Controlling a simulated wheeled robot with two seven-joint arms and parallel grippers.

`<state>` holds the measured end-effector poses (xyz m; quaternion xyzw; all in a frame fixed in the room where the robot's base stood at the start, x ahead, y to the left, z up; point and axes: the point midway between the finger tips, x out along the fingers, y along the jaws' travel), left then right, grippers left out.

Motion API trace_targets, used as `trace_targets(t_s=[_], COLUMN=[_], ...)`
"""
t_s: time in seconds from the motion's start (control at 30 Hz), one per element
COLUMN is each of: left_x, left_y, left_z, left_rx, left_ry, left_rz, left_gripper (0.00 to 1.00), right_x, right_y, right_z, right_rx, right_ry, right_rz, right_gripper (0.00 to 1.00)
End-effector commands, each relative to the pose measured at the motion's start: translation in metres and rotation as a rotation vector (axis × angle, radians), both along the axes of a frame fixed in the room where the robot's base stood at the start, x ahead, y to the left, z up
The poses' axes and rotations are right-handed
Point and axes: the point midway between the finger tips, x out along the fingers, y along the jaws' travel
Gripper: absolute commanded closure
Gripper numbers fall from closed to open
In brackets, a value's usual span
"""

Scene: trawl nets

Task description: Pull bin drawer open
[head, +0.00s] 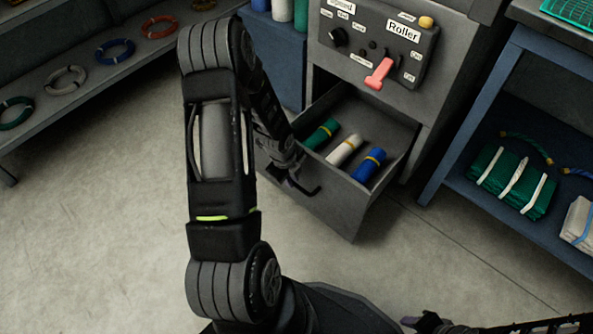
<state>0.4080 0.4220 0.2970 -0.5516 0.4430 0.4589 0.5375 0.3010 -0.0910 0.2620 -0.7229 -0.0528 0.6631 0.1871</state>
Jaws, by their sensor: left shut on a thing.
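The bin drawer (339,211) is a dark grey drawer standing pulled out of the grey cabinet (446,95). In it lie a green roll (321,135), a white roll (344,150) and a blue roll (369,165), each with a band. My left gripper (297,181) is at the left part of the drawer's front, shut on the dark drawer handle (313,191). My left arm hides the drawer's left side. My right gripper (412,321) is at the bottom edge, well apart from the drawer; its fingers are too small and dark to read.
A control panel (376,47) with a red lever (379,74) sits above the drawer. A blue bench (470,110) with folded green netting (512,181) stands at right. A shelf with coloured rings (65,80) runs along the left. The floor (90,240) before the drawer is clear.

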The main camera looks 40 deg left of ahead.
Motion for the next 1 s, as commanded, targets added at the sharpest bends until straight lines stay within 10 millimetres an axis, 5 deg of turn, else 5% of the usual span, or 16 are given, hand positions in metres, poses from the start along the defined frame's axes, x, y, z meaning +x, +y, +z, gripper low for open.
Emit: trace_targets(t_s=[0.5, 0.53, 0.77, 1.0], left_x=[-0.0041, -0.0040, -0.0041, -0.0043], left_y=[0.0004, 0.0004, 0.0003, 0.0002], left_z=[0.0002, 0.0003, 0.0001, 0.0004], left_rx=[0.001, 0.001, 0.001, 0.001], left_ry=[-0.002, -0.002, -0.002, -0.001], left_rz=[0.000, 0.000, 0.000, 0.000], left_gripper=[1.00, 0.85, 0.66, 0.66], right_x=[-0.0003, -0.0003, -0.0003, -0.0003], right_y=[-0.0001, -0.0001, -0.0001, -0.0001], right_z=[0.0019, 0.0019, 0.0019, 0.0021], right_rx=[0.000, 0.000, 0.000, 0.000], right_ry=[0.001, 0.001, 0.001, 0.001], right_rz=[0.000, 0.000, 0.000, 0.000], right_gripper=[0.64, 0.64, 0.64, 0.64])
